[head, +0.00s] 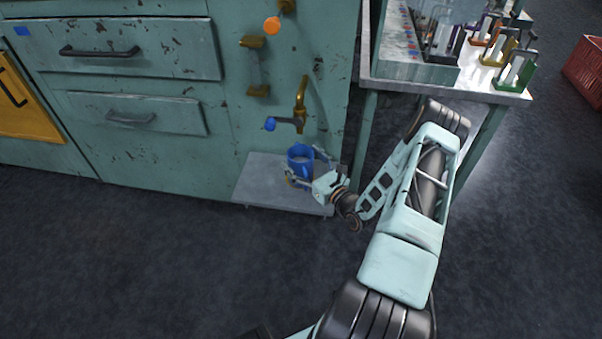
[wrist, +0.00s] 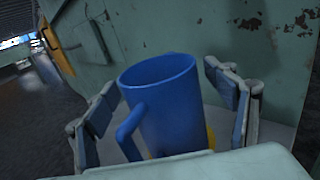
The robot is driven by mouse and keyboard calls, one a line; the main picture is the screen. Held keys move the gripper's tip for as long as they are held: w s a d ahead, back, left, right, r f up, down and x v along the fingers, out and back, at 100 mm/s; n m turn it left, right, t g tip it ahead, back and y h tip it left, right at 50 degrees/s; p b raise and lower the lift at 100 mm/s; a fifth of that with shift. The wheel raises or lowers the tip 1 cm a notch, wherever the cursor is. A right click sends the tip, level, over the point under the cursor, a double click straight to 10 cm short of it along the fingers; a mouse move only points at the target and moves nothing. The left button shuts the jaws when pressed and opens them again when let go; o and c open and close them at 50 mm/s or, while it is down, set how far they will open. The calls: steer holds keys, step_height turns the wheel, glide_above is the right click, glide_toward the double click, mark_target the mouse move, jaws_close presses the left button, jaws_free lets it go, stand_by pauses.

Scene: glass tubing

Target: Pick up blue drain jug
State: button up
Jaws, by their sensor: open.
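The blue drain jug (head: 301,162) stands upright on a low grey shelf (head: 262,185) in front of the green cabinet, below a brass tap (head: 299,105). In the wrist view the jug (wrist: 168,105) fills the middle, with its handle (wrist: 128,130) toward the left finger. My gripper (head: 309,168) is open, with one finger on either side of the jug. In the wrist view the gripper (wrist: 170,112) shows a gap between the jug and the right finger; whether the left finger touches the handle is unclear. The jug's base is partly hidden.
The green cabinet (head: 150,75) with drawers stands close behind the jug. A red crate (head: 584,72) is at far right. Floor in front is clear.

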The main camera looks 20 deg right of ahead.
steer(key=shift+c, duration=0.7)
steer(key=shift+r, duration=0.1)
jaws_close()
